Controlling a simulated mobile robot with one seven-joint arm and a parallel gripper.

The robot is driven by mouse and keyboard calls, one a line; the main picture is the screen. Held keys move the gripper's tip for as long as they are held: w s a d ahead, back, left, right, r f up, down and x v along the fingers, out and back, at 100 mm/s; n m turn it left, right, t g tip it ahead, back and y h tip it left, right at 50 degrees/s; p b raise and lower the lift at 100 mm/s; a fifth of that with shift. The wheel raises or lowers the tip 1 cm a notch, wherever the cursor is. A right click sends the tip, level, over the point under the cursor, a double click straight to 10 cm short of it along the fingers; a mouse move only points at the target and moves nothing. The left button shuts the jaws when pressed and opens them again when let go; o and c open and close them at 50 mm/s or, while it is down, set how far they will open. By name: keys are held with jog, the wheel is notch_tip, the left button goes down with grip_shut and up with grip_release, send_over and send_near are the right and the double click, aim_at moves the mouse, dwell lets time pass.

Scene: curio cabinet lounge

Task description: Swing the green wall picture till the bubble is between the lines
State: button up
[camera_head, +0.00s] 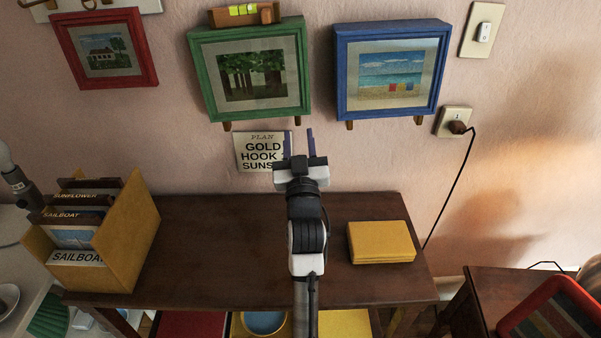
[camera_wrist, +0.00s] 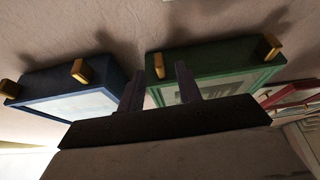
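The vial is too small to tell where the bubble lies. Two wooden pegs stick out below the frame. My gripper (camera_head: 299,146) is below the picture's right part, fingers apart with nothing between them. In the wrist view the fingers (camera_wrist: 160,88) show in front of the green picture's underside (camera_wrist: 220,60); contact is not clear.
A blue picture (camera_head: 342,70) hangs right, a red picture (camera_head: 66,50) left. A paper sign (camera_head: 243,160) is on the wall behind my gripper. The brown table (camera_head: 200,270) below carries a yellow card box (camera_head: 130,235) and a yellow stack (camera_head: 380,242). A plugged cord hangs right.

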jog(key=b+v, duration=0.2)
jog(key=v, duration=0.6)
jog(key=shift+s, duration=0.2)
